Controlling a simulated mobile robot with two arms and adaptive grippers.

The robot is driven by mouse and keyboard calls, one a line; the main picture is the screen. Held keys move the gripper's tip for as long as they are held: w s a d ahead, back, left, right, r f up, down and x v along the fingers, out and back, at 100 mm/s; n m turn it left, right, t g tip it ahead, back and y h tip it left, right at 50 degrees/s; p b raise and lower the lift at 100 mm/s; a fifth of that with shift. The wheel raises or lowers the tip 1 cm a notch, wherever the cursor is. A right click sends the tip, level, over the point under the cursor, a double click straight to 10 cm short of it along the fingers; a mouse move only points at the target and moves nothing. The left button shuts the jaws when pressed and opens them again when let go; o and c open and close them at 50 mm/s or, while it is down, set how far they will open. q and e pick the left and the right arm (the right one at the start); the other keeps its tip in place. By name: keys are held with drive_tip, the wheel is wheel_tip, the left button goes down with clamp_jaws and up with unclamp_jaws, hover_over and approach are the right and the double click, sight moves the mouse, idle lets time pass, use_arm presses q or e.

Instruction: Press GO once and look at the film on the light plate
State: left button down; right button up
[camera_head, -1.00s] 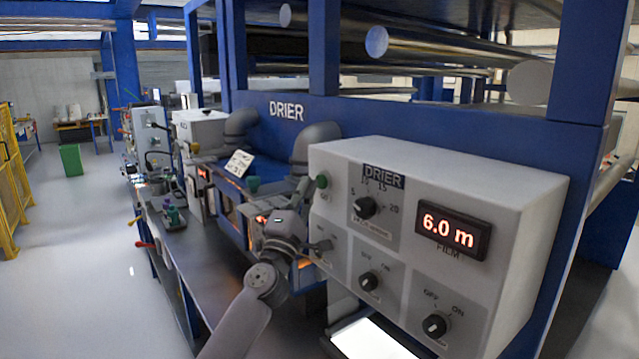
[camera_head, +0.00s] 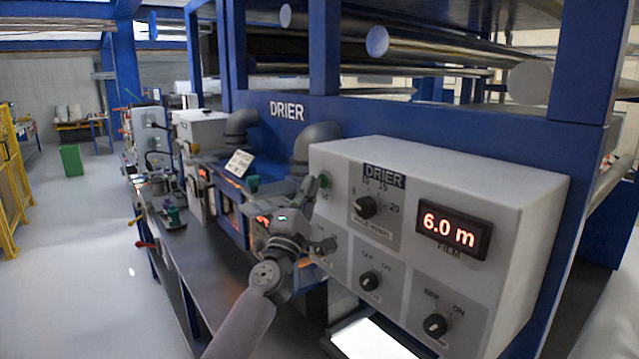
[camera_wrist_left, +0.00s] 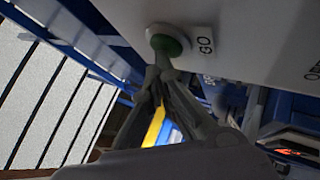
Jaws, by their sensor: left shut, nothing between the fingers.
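The green GO button (camera_wrist_left: 168,42) sits in a pale round collar on the control box, with a GO label beside it in the left wrist view. My left gripper (camera_wrist_left: 167,72) is shut and empty, its fingertips at the lower edge of the button; I cannot tell whether the button is pushed in. In the head view the left gripper (camera_head: 312,187) is at the left face edge of the grey DRIER box (camera_head: 480,180) and covers part of the button. The film display (camera_head: 447,230) reads 6.0 m. The bright light plate (camera_head: 370,338) is below the box, with no film discernible on it.
The box has several black knobs, one at the upper dial (camera_head: 364,207). A blue frame with rollers (camera_head: 430,53) stands behind.

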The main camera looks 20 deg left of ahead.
idle(0.4)
use_arm(q)
drive_tip(key=shift+s+a+p, duration=0.35)
drive_tip(key=shift+s+p, duration=0.2)
drive_tip(key=shift+s, duration=0.2)
drive_tip(key=shift+a, duration=0.1)
drive_tip(key=s+a+p, duration=0.1)
drive_tip(key=s, duration=0.1)
drive_tip(key=s+a+p, duration=0.1)
drive_tip(key=s, duration=0.1)
drive_tip(key=shift+s+a, duration=0.15)
drive_tip(key=shift+a, duration=0.05)
idle(0.6)
